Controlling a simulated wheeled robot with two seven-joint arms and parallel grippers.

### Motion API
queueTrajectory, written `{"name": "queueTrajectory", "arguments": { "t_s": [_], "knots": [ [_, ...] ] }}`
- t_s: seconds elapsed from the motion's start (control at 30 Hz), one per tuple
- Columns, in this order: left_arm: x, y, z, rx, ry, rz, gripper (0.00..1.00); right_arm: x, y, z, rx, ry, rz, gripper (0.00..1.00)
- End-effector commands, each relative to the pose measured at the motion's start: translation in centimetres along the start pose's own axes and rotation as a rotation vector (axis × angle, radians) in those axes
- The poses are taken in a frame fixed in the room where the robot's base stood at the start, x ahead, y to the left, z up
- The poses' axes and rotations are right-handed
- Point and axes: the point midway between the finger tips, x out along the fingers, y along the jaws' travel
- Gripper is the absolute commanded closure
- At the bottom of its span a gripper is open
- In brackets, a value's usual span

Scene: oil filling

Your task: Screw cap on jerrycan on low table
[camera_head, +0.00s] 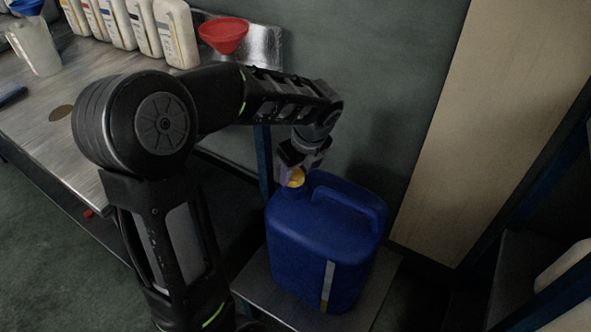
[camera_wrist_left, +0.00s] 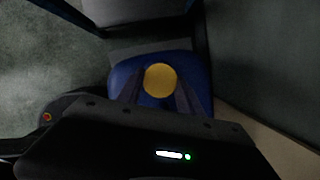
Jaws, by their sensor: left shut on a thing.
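The blue jerrycan (camera_head: 335,235) stands upright on the low table (camera_head: 262,277), with its handle to the right of its mouth. The yellow cap (camera_head: 296,178) is at the jerrycan's mouth, and it shows as a round disc in the left wrist view (camera_wrist_left: 160,80). My left gripper (camera_head: 294,176) comes down from above and is shut on the cap, a finger on each side. I cannot tell how far the cap sits on the neck, as the fingers hide its lower edge. My right gripper is out of view.
A metal workbench (camera_head: 62,125) at the left holds several white bottles (camera_head: 176,33), a red funnel (camera_head: 223,35) and a clear jug (camera_head: 35,45). A grey wall is behind the jerrycan, with a beige panel (camera_head: 480,120) to the right. Blue shelf posts stand at the far right.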

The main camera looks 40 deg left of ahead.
Motion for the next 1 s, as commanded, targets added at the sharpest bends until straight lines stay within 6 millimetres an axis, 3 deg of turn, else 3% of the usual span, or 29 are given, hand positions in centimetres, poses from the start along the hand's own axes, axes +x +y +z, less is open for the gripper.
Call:
{"name": "queueTrajectory", "arguments": {
  "t_s": [0.9, 0.93, 1.0],
  "knots": [
    [0.93, -0.04, -0.27, 0.0, 0.0, -0.001, 0.94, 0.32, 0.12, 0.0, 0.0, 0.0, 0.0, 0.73],
    [0.9, -0.04, -0.25, 0.0, 0.0, -0.001, 0.56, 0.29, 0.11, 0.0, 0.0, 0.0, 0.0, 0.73],
    [0.87, -0.04, -0.24, 0.0, 0.0, -0.001, 0.5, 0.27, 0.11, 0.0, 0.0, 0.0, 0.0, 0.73]
  ]
}}
